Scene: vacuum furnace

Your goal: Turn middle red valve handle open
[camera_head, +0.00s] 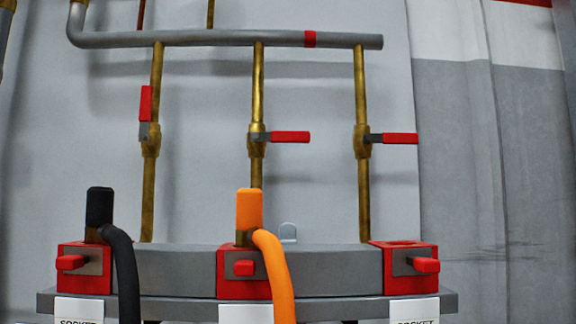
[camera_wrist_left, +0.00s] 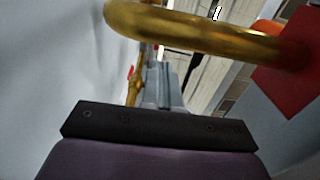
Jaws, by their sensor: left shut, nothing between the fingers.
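The middle red valve handle (camera_head: 290,137) points right, crosswise to its upright brass pipe (camera_head: 258,80), in the head view. The left red handle (camera_head: 146,103) stands upright along its pipe. The right red handle (camera_head: 400,138) points right, crosswise to its pipe. My left gripper (camera_wrist_left: 158,128) shows in the left wrist view as a black bar with purple below it. It is shut with nothing in it, and a brass pipe (camera_wrist_left: 190,30) curves close across the top. Neither gripper shows in the head view, so the left gripper's distance to the middle handle cannot be told.
A grey horizontal pipe (camera_head: 200,39) runs above the valves. Below is a grey ledge (camera_head: 330,270) with several red socket boxes. A black plug (camera_head: 99,206) and an orange plug (camera_head: 249,209) with thick cables stand up there. The space before the middle handle looks clear.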

